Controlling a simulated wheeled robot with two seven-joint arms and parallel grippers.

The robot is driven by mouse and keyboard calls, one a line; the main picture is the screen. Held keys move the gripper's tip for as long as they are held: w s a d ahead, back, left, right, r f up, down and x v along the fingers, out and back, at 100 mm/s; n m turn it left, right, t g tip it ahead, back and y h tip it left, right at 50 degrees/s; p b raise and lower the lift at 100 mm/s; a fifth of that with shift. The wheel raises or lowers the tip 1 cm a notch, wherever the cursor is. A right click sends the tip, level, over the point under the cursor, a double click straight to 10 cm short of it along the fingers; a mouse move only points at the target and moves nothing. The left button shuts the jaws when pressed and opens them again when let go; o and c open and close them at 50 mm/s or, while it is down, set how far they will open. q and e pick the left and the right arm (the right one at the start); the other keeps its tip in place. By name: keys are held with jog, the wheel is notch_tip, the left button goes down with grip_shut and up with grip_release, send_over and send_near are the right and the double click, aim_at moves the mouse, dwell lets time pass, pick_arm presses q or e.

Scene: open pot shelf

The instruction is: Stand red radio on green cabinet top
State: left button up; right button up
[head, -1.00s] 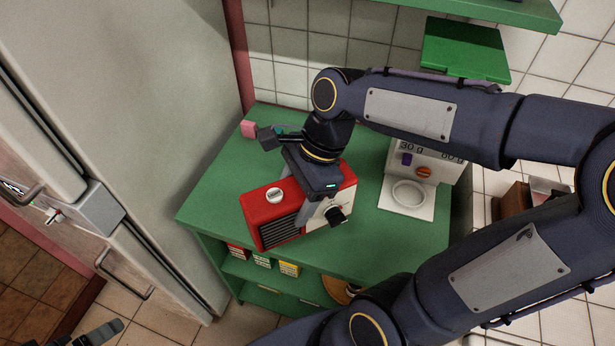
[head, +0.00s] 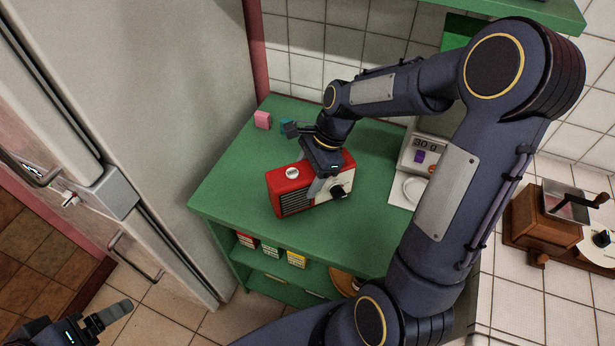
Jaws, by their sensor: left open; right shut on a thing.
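The red radio (head: 287,179) stands on the green cabinet top (head: 231,190), with its dark grille and pale dial face towards the front. My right gripper (head: 318,188) is around the radio from above and shut on it, one finger showing against the front face. The radio looks upright; the gripper hides part of its top, and whether its base is pressed on the top is hard to tell. My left gripper (head: 100,322) is at the bottom left corner, open and empty, over the floor, partly out of the picture.
A white scale (head: 423,150) stands to the right, partly behind my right arm. A wooden grinder (head: 545,218) is further right. A fridge (head: 150,90) borders the left. The front left of the top is clear.

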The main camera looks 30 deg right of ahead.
jog(key=shift+f, duration=0.35)
jog(key=shift+f, duration=0.2)
jog(key=o, duration=1.5)
